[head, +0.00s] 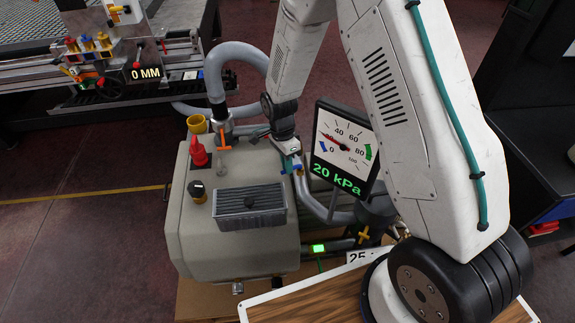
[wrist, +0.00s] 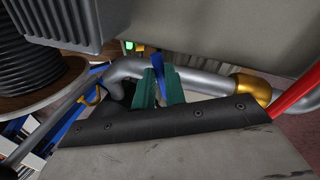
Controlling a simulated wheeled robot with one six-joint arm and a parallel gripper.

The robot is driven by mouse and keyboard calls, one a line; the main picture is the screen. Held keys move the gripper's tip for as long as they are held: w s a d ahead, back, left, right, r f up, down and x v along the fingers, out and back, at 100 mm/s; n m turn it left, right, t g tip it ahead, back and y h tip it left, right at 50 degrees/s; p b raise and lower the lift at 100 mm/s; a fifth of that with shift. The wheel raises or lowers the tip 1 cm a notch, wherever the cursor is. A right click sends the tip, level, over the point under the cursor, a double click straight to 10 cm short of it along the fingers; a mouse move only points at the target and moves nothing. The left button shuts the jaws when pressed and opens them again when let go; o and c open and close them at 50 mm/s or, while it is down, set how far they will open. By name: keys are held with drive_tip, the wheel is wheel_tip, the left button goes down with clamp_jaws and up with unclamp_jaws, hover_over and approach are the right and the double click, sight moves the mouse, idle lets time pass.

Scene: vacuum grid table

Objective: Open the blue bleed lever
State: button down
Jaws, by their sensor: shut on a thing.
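The blue bleed lever (wrist: 158,66) shows in the wrist view as a narrow blue bar beside a grey pipe. My gripper (wrist: 159,82) has its two green fingers closed on the lever, one on each side. In the head view my gripper (head: 291,166) reaches down at the right side of the beige pump unit (head: 230,247). There the lever is mostly hidden by the fingers and wrist. The gauge screen (head: 345,150) behind the wrist reads 20 kPa.
On the pump unit are a red knob (head: 199,152), a black knob (head: 197,192), an orange lever (head: 224,139) and a finned grey block (head: 250,207). A thick grey hose (head: 240,53) arches behind. A machine at the back left has a 0 MM display (head: 146,73).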

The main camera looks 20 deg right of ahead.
drive_tip(key=shift+w+m, duration=0.2)
drive_tip(key=shift+m, duration=0.1)
idle(0.4)
drive_tip(key=c, duration=1.5)
unclamp_jaws()
drive_tip(key=shift+o, duration=0.2)
wheel_tip(320, 180, up, 8)
drive_tip(key=w, duration=0.1)
drive_tip(key=shift+w+f, duration=0.15)
drive_tip(key=shift+w, duration=0.1)
drive_tip(key=shift+a, duration=0.1)
